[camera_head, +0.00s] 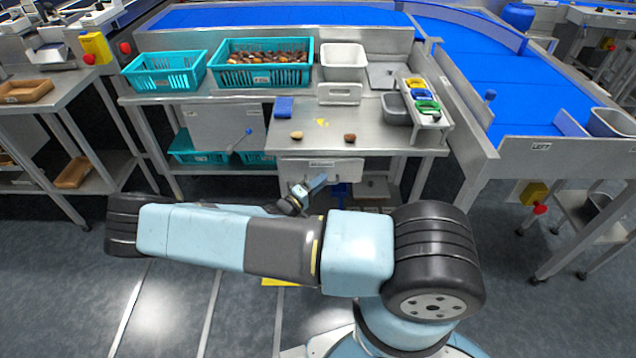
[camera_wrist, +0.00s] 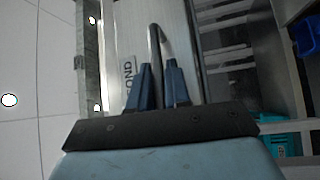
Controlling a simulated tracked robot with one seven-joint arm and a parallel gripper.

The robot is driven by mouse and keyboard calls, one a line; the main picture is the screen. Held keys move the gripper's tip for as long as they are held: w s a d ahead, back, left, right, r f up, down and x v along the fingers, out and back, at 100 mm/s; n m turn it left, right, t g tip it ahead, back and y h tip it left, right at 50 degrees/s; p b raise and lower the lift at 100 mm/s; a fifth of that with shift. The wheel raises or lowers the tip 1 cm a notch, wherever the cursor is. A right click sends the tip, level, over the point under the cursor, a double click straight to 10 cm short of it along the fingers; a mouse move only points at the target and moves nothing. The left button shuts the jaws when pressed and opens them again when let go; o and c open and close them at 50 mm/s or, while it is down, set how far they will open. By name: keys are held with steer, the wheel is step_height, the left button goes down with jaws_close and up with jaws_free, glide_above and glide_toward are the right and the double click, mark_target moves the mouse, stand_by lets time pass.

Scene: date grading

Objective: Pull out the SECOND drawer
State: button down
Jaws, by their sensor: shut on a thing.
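The drawer front (camera_head: 322,167) sits under the grading table's top in the head view, facing me. It bears a dark label that is too small to read fully there. In the wrist view the drawer front (camera_wrist: 137,25) fills the upper middle, with a label ending in "OND" (camera_wrist: 127,75). A dark bar handle (camera_wrist: 155,45) stands out from it. My gripper (camera_wrist: 157,75) has its two blue fingers on either side of this handle, shut on it. In the head view my gripper (camera_head: 318,183) is low against the drawer front, partly behind my arm. How far out the drawer stands is unclear.
The table (camera_head: 365,143) above bears two dates (camera_head: 297,135) (camera_head: 350,137), a blue block (camera_head: 284,107) and a rack of coloured scoops (camera_head: 428,108). Teal crates (camera_head: 165,72) stand behind. Table legs flank the drawer. The floor (camera_head: 70,280) in front is open.

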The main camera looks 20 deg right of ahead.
steer(key=s+a, duration=0.2)
steer(key=s, duration=0.6)
steer(key=s+a, duration=0.3)
steer(key=s, duration=0.6)
steer(key=shift+s+f, duration=0.25)
steer(key=shift+s, duration=0.05)
steer(key=shift+a, duration=0.1)
steer(key=c, duration=1.3)
jaws_free()
steer(key=shift+o, duration=0.4)
steer(key=shift+w, duration=0.1)
steer(key=shift+r, duration=0.1)
steer(key=shift+a, duration=0.15)
steer(key=v, duration=1.3)
steer(key=shift+a, duration=0.3)
